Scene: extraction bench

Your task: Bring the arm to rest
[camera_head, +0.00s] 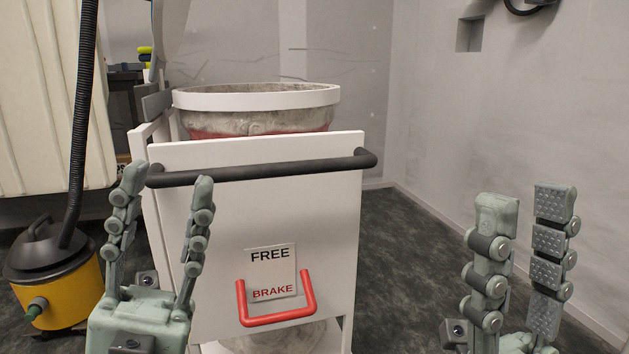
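My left gripper (165,182) stands with its fingers pointing up and spread apart, in front of the left part of a white cart (220,222). Its fingertips overlap the left end of the cart's black push handle (262,170) in the picture; I cannot tell whether they touch it. The arms behind both grippers are out of view.
The cart holds a large stained round tub (255,97) and has a red brake lever (278,318) with a FREE/BRAKE label (271,272). A yellow and black vacuum (62,280) with a black hose stands left. Dark floor (400,255) lies open right of the cart, before a grey wall (510,120).

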